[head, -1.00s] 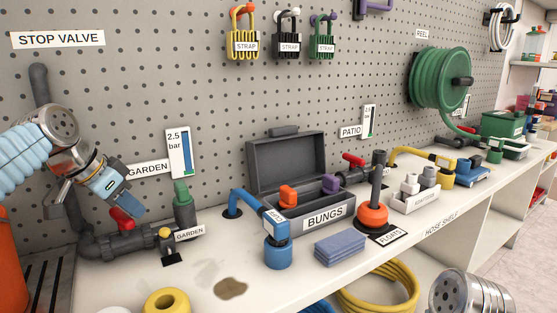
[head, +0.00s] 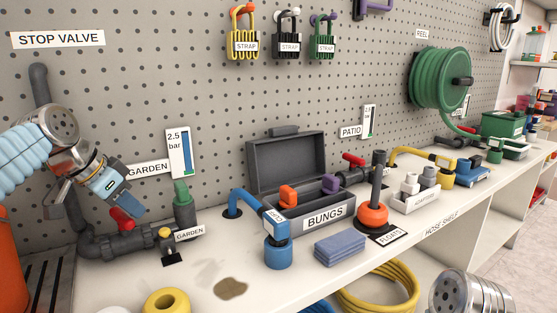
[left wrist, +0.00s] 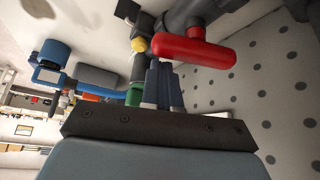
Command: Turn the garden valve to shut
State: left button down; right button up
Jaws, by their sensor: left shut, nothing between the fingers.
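The garden valve (head: 137,243) is a dark grey pipe fitting low on the left, with a GARDEN tag. Its red handle (head: 122,219) shows just under my left gripper (head: 134,212). In the left wrist view the red handle (left wrist: 195,52) lies crosswise just beyond the closed fingertips (left wrist: 164,72). The left gripper is shut and empty, pointing down at the handle; I cannot tell whether it touches. The garden gauge (head: 179,152) reads 2.5 bar, with a tall blue column. My right gripper is out of view.
A green-capped fitting (head: 184,205) stands right of the valve. A yellow ring (head: 167,302) lies in front. The pegboard wall is close behind.

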pick_arm(q)
jog(key=shift+s+a+r+m+g+h+p, duration=0.15)
jog(key=shift+s+m+g+h+p, duration=0.2)
jog(key=shift+s+m+p, duration=0.35)
jog(key=shift+w+b, duration=0.1)
jog(key=shift+b, duration=0.2)
jog(key=shift+w+d+p, duration=0.25)
jog(key=shift+w+p, duration=0.1)
notch_tip(320, 180, up, 6)
jog(key=p, duration=0.5)
